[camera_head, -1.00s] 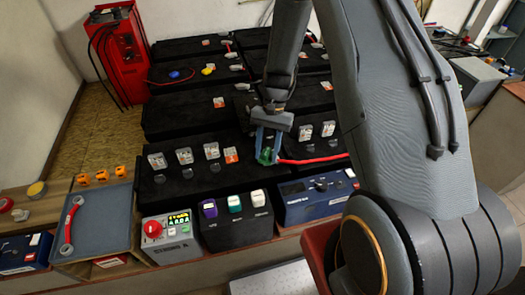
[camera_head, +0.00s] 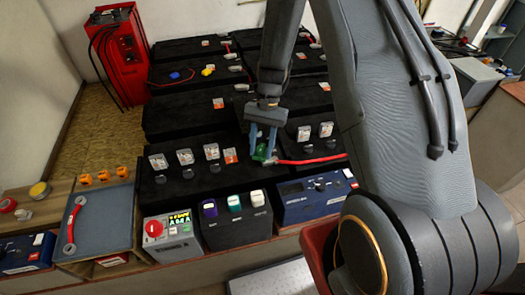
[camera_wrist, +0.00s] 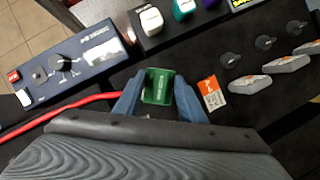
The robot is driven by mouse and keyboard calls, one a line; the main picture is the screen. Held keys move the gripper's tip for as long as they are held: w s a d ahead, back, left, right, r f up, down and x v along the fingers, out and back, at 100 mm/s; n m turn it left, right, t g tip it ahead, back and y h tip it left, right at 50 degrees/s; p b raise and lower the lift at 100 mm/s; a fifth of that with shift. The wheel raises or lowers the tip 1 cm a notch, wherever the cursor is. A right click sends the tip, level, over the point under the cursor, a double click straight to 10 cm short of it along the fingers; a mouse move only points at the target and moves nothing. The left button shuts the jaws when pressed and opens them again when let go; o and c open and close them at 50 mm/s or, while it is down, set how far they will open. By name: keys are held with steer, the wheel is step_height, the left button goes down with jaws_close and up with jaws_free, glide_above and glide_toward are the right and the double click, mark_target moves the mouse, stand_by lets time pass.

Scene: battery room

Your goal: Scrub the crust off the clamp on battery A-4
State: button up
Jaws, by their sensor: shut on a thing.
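My gripper (camera_head: 264,148) points down over the front black battery block (camera_head: 200,200), near its right-hand part. Its two blue fingers are closed on a small green piece (camera_wrist: 158,87), one finger on each side in the wrist view. The green piece also shows low between the fingers in the head view (camera_head: 262,153). A red cable (camera_head: 310,160) runs right from beside the green piece. The clamp itself and any crust on it cannot be told apart from the green piece. The battery labels are too small to read.
Purple (camera_head: 209,208), teal (camera_head: 234,202) and white (camera_head: 257,198) tools stand in a black holder in front. A grey box with a red knob (camera_head: 154,228) and a blue meter (camera_head: 315,200) flank it. Small grey-white caps and orange tags stand on the battery nearby.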

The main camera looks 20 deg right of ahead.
mark_target(259, 152)
steer(key=shift+r+p, duration=1.4)
steer(key=shift+r, duration=1.1)
